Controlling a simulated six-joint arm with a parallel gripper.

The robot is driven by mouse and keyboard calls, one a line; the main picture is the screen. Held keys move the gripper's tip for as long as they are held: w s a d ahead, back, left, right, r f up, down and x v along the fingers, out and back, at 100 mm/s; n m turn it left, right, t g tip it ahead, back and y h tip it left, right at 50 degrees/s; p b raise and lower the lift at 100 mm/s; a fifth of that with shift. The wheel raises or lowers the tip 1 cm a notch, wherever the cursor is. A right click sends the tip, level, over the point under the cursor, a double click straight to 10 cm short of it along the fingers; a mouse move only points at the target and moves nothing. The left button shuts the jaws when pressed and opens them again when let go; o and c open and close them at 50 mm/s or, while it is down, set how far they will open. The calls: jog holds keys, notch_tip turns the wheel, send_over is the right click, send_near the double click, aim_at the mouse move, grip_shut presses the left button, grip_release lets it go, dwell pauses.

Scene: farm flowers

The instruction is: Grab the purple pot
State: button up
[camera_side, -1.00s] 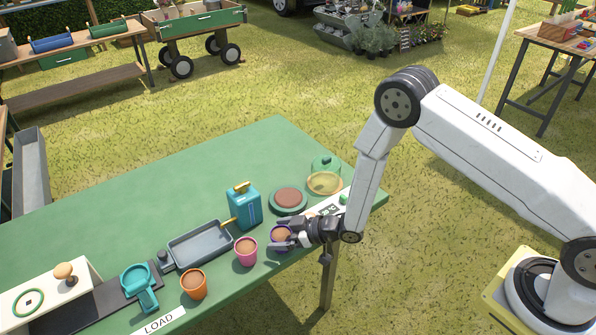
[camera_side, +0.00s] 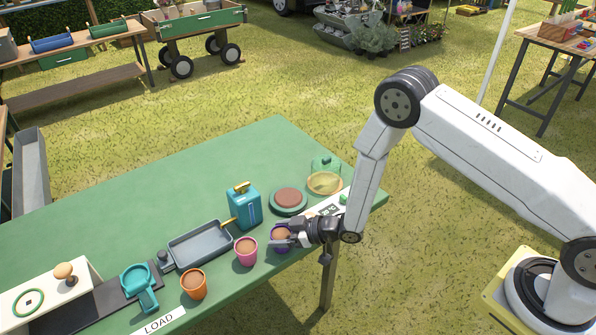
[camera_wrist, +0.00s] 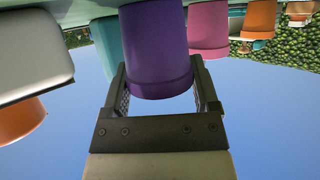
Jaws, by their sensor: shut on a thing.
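The purple pot (camera_side: 281,240) holds brown soil and stands near the right front edge of the green table (camera_side: 130,195). My gripper (camera_side: 290,240) is at the pot from the right, low over the table, and partly covers it in the side view. In the wrist view the purple pot (camera_wrist: 156,50) sits between the two fingers of my gripper (camera_wrist: 158,88), one on each side. The gripper is shut on it. The pot looks upright; I cannot tell whether its base touches the table.
A pink pot (camera_side: 246,252) stands close on the left, with an orange pot (camera_side: 194,284) further left. A grey tray (camera_side: 200,245) and a teal can (camera_side: 243,208) are behind. A scale (camera_side: 329,209) is right behind my gripper. The table's back middle is clear.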

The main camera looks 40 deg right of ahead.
jog(key=shift+r, duration=0.15)
jog(key=shift+r, duration=0.7)
jog(key=s+d+r, duration=0.4)
jog(key=s+r, duration=0.7)
jog(key=s, duration=0.2)
jog(key=shift+s+r, duration=0.15)
jog(key=shift+s, duration=0.1)
jog(key=shift+w, duration=0.15)
